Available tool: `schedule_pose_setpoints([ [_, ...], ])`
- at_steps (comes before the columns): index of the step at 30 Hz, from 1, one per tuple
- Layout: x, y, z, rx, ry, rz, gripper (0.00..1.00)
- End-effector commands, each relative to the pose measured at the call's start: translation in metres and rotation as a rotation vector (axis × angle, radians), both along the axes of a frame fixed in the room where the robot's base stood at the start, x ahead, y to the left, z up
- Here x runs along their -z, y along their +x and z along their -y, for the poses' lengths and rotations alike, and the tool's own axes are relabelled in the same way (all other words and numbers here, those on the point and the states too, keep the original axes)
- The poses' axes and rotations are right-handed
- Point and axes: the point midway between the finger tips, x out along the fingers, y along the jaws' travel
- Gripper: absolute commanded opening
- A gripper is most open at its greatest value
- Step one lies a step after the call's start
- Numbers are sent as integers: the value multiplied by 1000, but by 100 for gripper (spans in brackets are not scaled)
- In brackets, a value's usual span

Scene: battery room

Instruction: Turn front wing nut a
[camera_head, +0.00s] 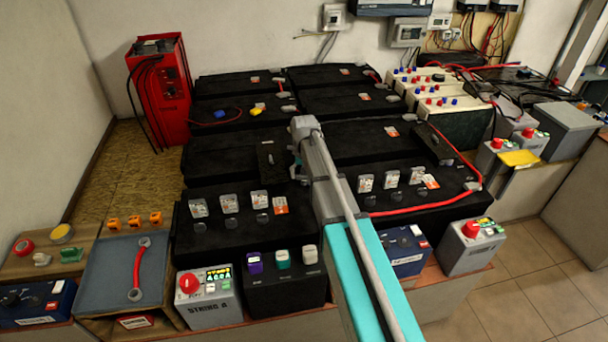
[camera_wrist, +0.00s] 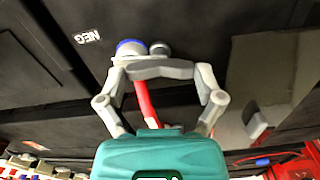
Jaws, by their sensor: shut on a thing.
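In the wrist view my gripper (camera_wrist: 155,68) has its fingers brought together at a battery terminal beside a white "NEG" mark. A blue-ringed terminal post (camera_wrist: 130,47) with a small grey piece beside it shows just beyond the fingertips. The gripper is shut on what I take to be front wing nut a; the fingers hide most of it, so its wings and their angle cannot be told. A red cable (camera_wrist: 145,104) shows between the finger linkages. In the head view my arm covers the middle battery rows, and the grip point is hidden.
Black batteries (camera_head: 240,224) stand in rows around my arm. A grey STRING A box (camera_head: 210,312) and a black box with coloured caps (camera_head: 285,290) stand in front. A red cable (camera_head: 425,207) crosses the right batteries. A red unit (camera_head: 160,90) stands at back left. Floor (camera_head: 520,275) is clear at right.

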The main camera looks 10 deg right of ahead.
Motion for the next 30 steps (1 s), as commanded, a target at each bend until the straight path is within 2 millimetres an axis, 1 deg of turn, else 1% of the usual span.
schedule_pose_setpoints([
  [3, 0, -1, 1, -68, -2, -1, 38],
  [9, 0, -1, 1, -140, -2, -1, 38],
  [23, 0, -1, 1, -163, -2, -2, 38],
  [24, 0, -1, 1, -163, -2, -2, 87],
  [26, 0, -1, 1, -162, -2, -2, 99],
  [27, 0, -1, 1, -162, -2, -1, 100],
  [30, 0, -1, 1, -161, -1, -1, 100],
])
